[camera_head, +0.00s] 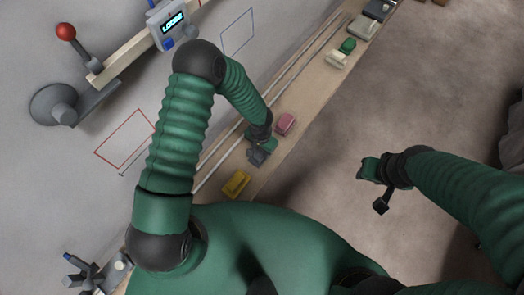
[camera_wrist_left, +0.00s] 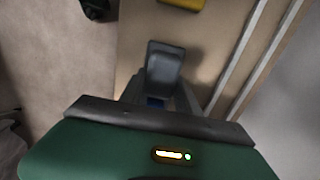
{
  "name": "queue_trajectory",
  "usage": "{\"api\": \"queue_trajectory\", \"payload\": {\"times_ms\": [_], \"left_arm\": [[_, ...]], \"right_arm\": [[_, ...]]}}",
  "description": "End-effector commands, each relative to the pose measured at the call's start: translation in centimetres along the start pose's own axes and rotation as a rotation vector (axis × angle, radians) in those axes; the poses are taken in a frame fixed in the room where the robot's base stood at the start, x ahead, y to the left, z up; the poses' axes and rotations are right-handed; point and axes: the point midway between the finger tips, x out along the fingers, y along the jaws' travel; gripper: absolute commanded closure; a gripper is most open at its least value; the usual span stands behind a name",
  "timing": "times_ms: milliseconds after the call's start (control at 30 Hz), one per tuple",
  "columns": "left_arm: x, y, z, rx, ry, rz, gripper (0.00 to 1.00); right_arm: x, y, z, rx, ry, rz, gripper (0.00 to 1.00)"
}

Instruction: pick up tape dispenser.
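A small grey-blue block-like object, which looks like the tape dispenser (camera_head: 256,156), sits on the wooden ledge below my left gripper (camera_head: 262,148). In the left wrist view this object (camera_wrist_left: 164,64) lies between and just beyond the two grey fingers, with a blue part near them. The fingers stand apart, one on each side; contact is not clear. My left gripper (camera_wrist_left: 160,92) points down at the ledge. My right gripper (camera_head: 366,170) is over the floor at right, away from the ledge; its finger gap cannot be made out.
On the ledge (camera_head: 309,95) a yellow block (camera_head: 237,183) and a pink block (camera_head: 285,123) flank the grey object. Cream (camera_head: 336,60), green (camera_head: 348,46) and grey items stand farther up. Thin rails run along the wall side. A red-knobbed lever (camera_head: 66,32) is on the wall.

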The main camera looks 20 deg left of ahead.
Motion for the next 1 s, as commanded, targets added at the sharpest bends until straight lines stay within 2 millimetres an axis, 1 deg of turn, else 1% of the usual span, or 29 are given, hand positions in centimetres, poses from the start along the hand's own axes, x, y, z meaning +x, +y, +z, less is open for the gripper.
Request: {"api": "queue_trajectory", "payload": {"times_ms": [33,200,233,467,533,633,833,900,1000], "left_arm": [[0.0,0.0,0.0,0.000,0.000,0.000,0.76],[0.1,0.0,0.0,0.000,0.000,0.000,0.98],[0.1,0.0,0.0,0.000,0.000,0.000,1.00],[0.0,-0.1,0.0,0.000,0.000,0.000,1.00],[-0.5,-0.1,0.0,-0.001,0.001,0.000,1.00],[-2.2,-0.1,-0.1,-0.001,0.003,-0.001,1.00],[-7.3,-0.1,-0.1,-0.002,0.004,-0.002,1.00],[-8.6,-0.1,0.0,-0.001,0.003,-0.001,1.00],[-9.7,-0.1,0.0,-0.001,0.002,0.000,1.00]], "right_arm": [[0.0,0.0,0.0,0.000,0.000,0.000,0.64],[0.0,0.0,0.0,0.000,0.000,0.000,0.64],[0.0,0.0,0.0,0.000,0.000,0.000,0.64],[0.0,0.0,0.0,0.000,0.000,0.000,0.64],[-0.1,0.0,0.0,0.000,0.000,0.000,0.64],[-0.5,0.0,-0.1,0.000,0.000,0.000,0.64],[-1.3,0.0,-0.3,0.000,0.000,0.000,0.64],[-1.4,0.0,-0.3,0.000,0.000,0.000,0.64],[-1.6,0.0,-0.4,0.000,0.000,0.000,0.64]]}}
